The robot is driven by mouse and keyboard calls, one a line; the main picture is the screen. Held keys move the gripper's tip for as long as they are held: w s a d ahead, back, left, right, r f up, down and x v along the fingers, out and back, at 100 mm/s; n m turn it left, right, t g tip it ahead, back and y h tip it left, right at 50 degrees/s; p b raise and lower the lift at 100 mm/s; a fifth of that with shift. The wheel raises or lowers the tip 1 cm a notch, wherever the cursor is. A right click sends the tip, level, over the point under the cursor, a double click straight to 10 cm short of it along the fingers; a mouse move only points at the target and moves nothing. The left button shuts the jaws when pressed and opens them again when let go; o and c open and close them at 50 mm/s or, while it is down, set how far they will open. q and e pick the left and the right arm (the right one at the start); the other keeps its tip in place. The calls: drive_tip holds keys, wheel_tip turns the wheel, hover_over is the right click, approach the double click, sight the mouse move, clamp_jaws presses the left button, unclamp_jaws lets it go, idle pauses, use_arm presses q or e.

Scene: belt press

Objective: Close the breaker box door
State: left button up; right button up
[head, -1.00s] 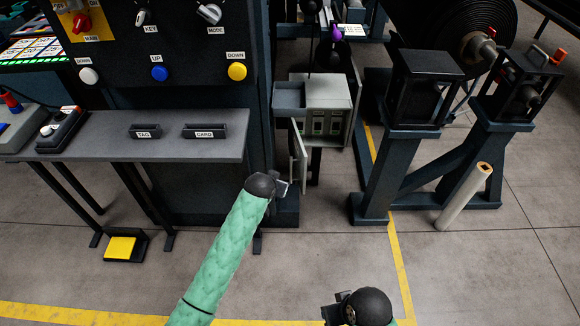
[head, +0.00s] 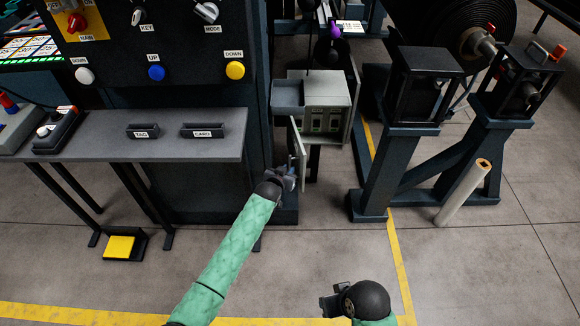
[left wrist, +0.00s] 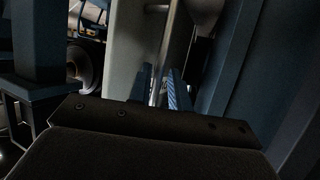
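The breaker box (head: 342,88) is a grey box with several breakers in its front, beside the dark control cabinet. Its narrow light-grey door (head: 297,150) stands swung open at the left, seen nearly edge-on. My left gripper (head: 288,174) is at the lower part of the door. In the left wrist view its two blue fingers (left wrist: 160,88) point at a pale panel and a thin bright edge that shows between them. I cannot tell whether they touch it. My right gripper (head: 329,304) is low in the head view, away from the box, its fingers partly hidden.
The control cabinet (head: 190,95) and its grey shelf (head: 95,138) stand to the left. A blue roller stand (head: 372,180) is close on the right, with a pale tube (head: 458,197) leaning by it.

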sight(290, 167)
use_arm(q)
drive_tip(key=shift+x, duration=1.6)
clamp_jaws()
drive_tip(key=shift+d, duration=0.1)
